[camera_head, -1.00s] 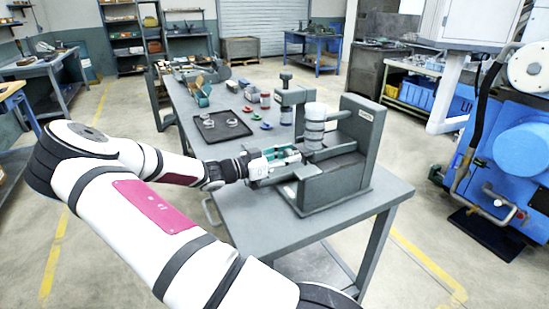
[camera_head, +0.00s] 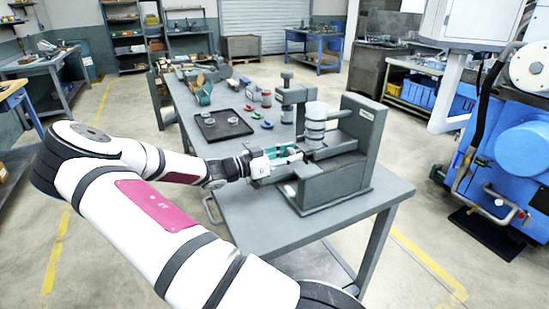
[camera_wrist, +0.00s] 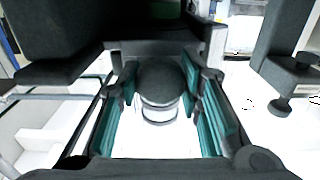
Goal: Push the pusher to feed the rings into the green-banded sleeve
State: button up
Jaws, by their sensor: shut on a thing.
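The grey ring machine (camera_head: 335,185) stands on the near end of the grey bench. My gripper (camera_head: 290,154) is at the machine's left side, level with the foot of that stack. In the wrist view my gripper (camera_wrist: 162,92) has its teal pads on either side of the dark round knob of the pusher (camera_wrist: 160,82), with pale bands just below the knob. It is shut on this knob. I cannot make out the green-banded sleeve for certain; the machine and my gripper hide much of the feed.
A black tray (camera_head: 222,125) with a few pale rings lies on the bench behind my gripper. Small red, green and blue pieces (camera_head: 267,125) lie beside it. A clamp-like post (camera_head: 292,95) stands just behind the ring stack. The bench's front right corner is clear.

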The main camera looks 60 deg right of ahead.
jog(key=shift+v, duration=2.95)
jog(key=o, duration=1.1)
jog(key=v, duration=0.5)
jog(key=shift+s, duration=0.15)
